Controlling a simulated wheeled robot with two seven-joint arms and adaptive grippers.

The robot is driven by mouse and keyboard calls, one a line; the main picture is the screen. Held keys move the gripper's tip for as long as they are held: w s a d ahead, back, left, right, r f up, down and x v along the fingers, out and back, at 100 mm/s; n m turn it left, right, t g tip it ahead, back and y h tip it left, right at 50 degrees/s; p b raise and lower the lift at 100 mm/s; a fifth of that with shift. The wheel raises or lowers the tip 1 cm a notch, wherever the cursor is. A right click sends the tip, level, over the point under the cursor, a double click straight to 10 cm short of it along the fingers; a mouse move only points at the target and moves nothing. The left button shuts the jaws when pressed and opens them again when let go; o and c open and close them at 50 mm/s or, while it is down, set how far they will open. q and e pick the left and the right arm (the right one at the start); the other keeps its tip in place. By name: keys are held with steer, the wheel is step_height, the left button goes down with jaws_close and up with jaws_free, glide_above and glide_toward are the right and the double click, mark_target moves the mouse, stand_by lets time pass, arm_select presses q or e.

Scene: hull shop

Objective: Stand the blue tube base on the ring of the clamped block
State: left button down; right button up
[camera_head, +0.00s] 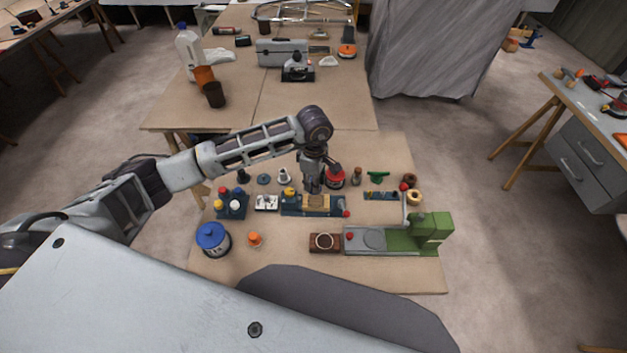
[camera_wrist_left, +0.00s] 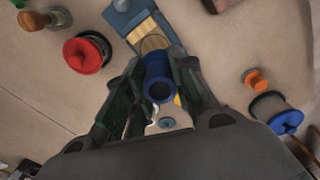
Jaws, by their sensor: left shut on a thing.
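The blue tube base (camera_wrist_left: 159,80) is between the fingers of my left gripper (camera_wrist_left: 160,100) in the left wrist view, its open end facing the camera. In the head view my left gripper (camera_head: 312,188) points down over the blue vise (camera_head: 294,208) and hides the tube there. The vise holds a pale wooden block (camera_head: 319,200); the block also shows in the left wrist view (camera_wrist_left: 146,29), just beyond the tube. The ring on the block is mostly hidden behind the tube, and I cannot tell whether the tube touches it. My right gripper is not in view.
A red-lidded tin (camera_head: 336,178) stands close behind the gripper on the right. A blue rack (camera_head: 231,207) and white tray (camera_head: 265,203) are left of the vise.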

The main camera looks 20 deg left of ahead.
mark_target(316, 200)
arm_select(q)
steer(key=shift+w+d+f+n, duration=0.15)
steer(key=shift+f+n, duration=0.1)
steer(key=shift+n, duration=2.4)
steer(key=shift+w+f+n, duration=0.15)
steer(key=shift+f+n, duration=0.05)
steer(key=shift+n, duration=2.5)
steer(key=shift+w+d+f+n, duration=0.15)
steer(key=shift+f+n, duration=0.1)
steer(key=shift+n, duration=2.4)
steer(key=shift+a, duration=0.1)
steer(key=shift+f, duration=0.1)
steer(key=shift+f+b, duration=1.85)
steer(key=shift+f, duration=0.95)
steer(key=shift+f+b, duration=0.55)
steer(key=shift+b, duration=0.1)
